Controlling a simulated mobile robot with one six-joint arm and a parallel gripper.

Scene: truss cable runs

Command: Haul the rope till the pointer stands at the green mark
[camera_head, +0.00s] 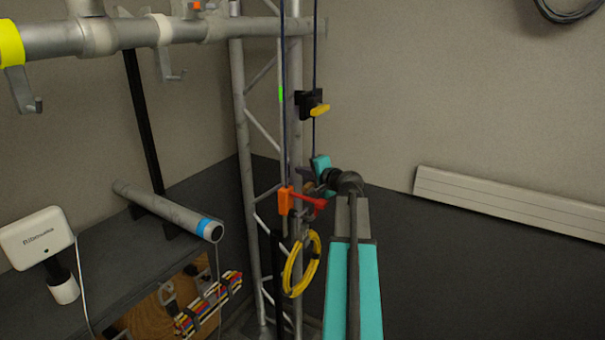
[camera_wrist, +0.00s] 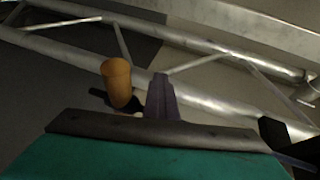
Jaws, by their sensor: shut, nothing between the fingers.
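A dark rope (camera_head: 315,60) hangs down the truss on the right, through a black fitting with a yellow lever (camera_head: 319,110). A second line (camera_head: 285,140) runs beside it on the left. The green mark (camera_head: 281,93) is high on a strip by that left line. An orange block (camera_head: 285,201), seemingly the pointer, stands well below the mark, with a red piece (camera_head: 311,202) to its right. My gripper (camera_head: 307,175) is shut and empty by the truss, just above the red piece. Its fingers (camera_wrist: 161,98) show in the wrist view, beside an orange cylinder (camera_wrist: 117,82). No rope is clear between them.
A yellow cable coil (camera_head: 301,264) hangs below the red piece. The metal truss (camera_head: 246,150) stands behind. At left are a dark shelf (camera_head: 110,250) with a grey tube (camera_head: 165,208) and a white box (camera_head: 36,238). A pale wall trunking (camera_head: 510,200) runs at right.

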